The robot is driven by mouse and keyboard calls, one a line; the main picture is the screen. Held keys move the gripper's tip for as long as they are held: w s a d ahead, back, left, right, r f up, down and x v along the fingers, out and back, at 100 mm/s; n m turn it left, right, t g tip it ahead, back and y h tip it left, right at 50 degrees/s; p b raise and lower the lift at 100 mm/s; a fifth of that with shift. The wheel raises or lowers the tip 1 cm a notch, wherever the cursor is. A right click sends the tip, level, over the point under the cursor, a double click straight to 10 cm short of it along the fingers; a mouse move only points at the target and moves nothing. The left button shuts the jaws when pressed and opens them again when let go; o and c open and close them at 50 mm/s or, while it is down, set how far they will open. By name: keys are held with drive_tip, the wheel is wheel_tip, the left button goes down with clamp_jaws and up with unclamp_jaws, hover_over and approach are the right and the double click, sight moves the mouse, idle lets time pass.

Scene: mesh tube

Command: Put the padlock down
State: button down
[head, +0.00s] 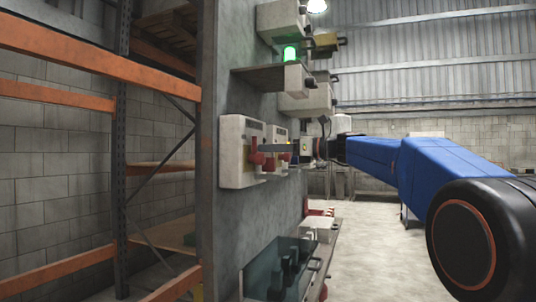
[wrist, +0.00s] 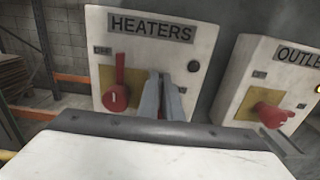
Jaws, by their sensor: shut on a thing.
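My gripper (wrist: 162,92) is in front of the HEATERS switch box (wrist: 140,28), with its grey fingers closed close together. A little red shows between and beside the fingers; I take it to be the padlock (wrist: 173,103), which is mostly hidden. Left of the fingers is the box's red switch handle (wrist: 116,95), its lever pointing up, on a yellow plate. In the head view my gripper (head: 272,148) reaches left to the same box (head: 233,140). Red parts show by the fingers there, too small to tell apart. I cannot tell whether the padlock touches the box.
The OUTLET switch box (wrist: 247,65) with a red handle (wrist: 268,115) stands close on the right. A shelf (head: 262,78) with a green lamp (head: 290,53) is above. Below are a clear teal bin (head: 262,276) and a low ledge. Orange racking (head: 100,60) stands left.

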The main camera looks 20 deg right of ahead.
drive_tip(key=shift+w+a+f, duration=0.1)
drive_tip(key=shift+a+f, duration=0.05)
drive_tip(key=shift+f, duration=0.55)
drive_tip(key=shift+f, duration=0.2)
drive_tip(key=c, duration=1.9)
unclamp_jaws()
drive_tip(key=shift+c, duration=0.2)
drive_tip(key=shift+r, duration=0.1)
drive_tip(key=shift+r, duration=0.1)
drive_tip(key=v, duration=1.2)
